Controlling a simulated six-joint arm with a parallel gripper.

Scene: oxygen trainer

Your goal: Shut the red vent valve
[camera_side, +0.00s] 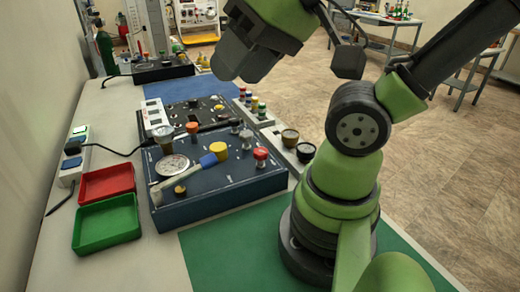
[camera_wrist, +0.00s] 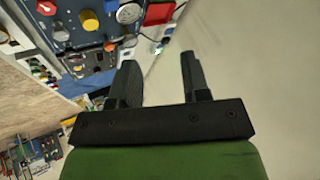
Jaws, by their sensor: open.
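The red vent valve (camera_side: 261,155) is a red knob on a pale stem. It stands at the right side of the dark blue panel (camera_side: 225,188) in the side view. In the wrist view a red knob (camera_wrist: 46,8) shows at the top left, near the picture's edge. My gripper (camera_wrist: 158,64) is open and empty, its two dark fingers apart. It is well away from the red knob and touches nothing. In the side view its fingers are hard to make out.
The panel also bears a yellow knob (camera_side: 218,150) with a blue-sleeved lever (camera_side: 208,161), an orange knob (camera_side: 192,128) and a dial gauge (camera_side: 173,165). Red (camera_side: 107,183) and green (camera_side: 106,224) trays lie left. The green mat (camera_side: 225,252) in front is mostly clear.

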